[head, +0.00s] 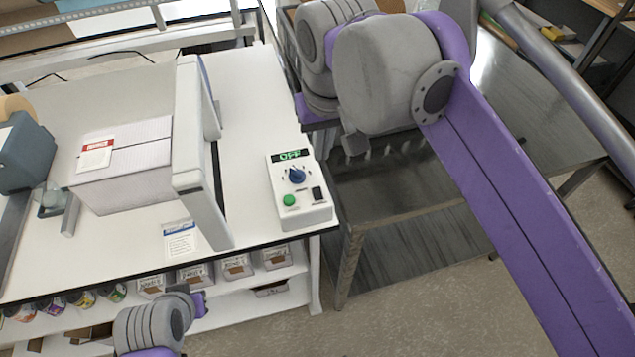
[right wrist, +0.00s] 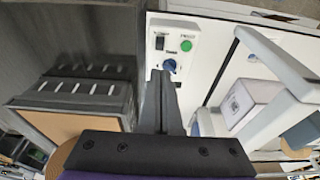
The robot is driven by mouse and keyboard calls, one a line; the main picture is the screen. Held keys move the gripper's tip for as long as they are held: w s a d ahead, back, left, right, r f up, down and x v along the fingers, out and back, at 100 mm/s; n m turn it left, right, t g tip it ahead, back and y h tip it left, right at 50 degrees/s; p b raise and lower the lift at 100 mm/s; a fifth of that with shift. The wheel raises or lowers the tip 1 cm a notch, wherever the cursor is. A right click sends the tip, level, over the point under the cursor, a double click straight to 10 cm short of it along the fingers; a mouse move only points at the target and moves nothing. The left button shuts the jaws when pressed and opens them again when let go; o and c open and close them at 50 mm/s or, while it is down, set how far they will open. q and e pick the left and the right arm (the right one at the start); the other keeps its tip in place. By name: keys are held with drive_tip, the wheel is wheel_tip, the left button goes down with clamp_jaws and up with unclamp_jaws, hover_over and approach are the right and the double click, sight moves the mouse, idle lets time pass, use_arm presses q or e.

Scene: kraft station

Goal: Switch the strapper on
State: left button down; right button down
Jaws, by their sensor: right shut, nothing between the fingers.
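The strapper's control box (head: 300,190) sits on the right end of the white table. Its display (head: 291,155) reads OFF in green. Below it are a blue knob (head: 297,176), a green button (head: 289,200) and a black switch (head: 317,193). The strapper's pale arch (head: 190,160) stands to the left. My right gripper (head: 355,145) is shut and empty, right of the control box. In the right wrist view, its closed fingers (right wrist: 161,78) point toward the blue knob (right wrist: 169,66), seemingly apart from it. My left gripper is not in view; only left arm links show.
A white carton (head: 125,175) lies left of the arch, near a grey tape dispenser (head: 22,155). A dark metal table (head: 400,190) stands right of the white table. A dark crate (right wrist: 118,100) holding cardboard shows in the right wrist view. Small bins (head: 240,266) line the shelf below.

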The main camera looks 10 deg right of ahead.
sight(317, 190)
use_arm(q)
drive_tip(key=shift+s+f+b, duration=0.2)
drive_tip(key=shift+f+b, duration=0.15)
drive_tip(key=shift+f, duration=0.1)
use_arm(e)
drive_tip(key=x, duration=1.4)
